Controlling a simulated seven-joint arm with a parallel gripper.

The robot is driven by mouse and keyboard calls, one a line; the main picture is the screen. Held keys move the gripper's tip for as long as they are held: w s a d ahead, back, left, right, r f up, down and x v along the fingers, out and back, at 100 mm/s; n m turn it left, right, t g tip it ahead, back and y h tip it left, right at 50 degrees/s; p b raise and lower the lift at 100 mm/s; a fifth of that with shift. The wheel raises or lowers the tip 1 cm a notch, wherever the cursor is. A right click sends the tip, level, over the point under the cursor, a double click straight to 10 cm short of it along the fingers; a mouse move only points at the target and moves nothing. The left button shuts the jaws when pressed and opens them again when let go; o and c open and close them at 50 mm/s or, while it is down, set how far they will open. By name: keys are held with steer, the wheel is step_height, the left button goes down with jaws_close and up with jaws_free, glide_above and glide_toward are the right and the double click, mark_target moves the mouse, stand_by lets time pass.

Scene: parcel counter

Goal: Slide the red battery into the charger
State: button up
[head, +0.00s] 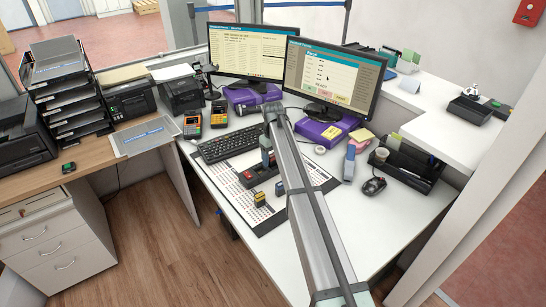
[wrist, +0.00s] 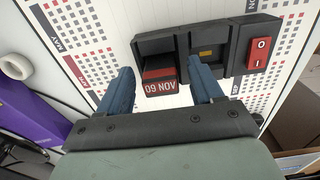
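The charger (wrist: 240,42) is a dark block with two bays and a red rocker switch (wrist: 259,53) at its right end. The red battery (wrist: 160,80), with a red band and a "09 NOV" label, sits at the mouth of the left bay; how deep it is seated I cannot tell. The right bay holds no battery. My gripper (wrist: 163,80) has its blue fingers on either side of the battery, with a visible gap on each side. In the head view, the charger (head: 262,172) lies on the printed mat, and my gripper (head: 267,152) is just above it.
Yellow-and-dark batteries (head: 260,198) stand on the printed mat (head: 262,218) in front of the charger. A keyboard (head: 225,145) lies behind to the left. Monitors on purple stands (head: 320,133) are behind; a mouse (head: 373,186) and desk organizer (head: 410,165) are to the right.

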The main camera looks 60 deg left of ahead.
steer(key=shift+o, duration=0.4)
step_height(320, 180, up, 14)
stand_by(0.5)
steer(key=shift+f, duration=0.1)
stand_by(0.3)
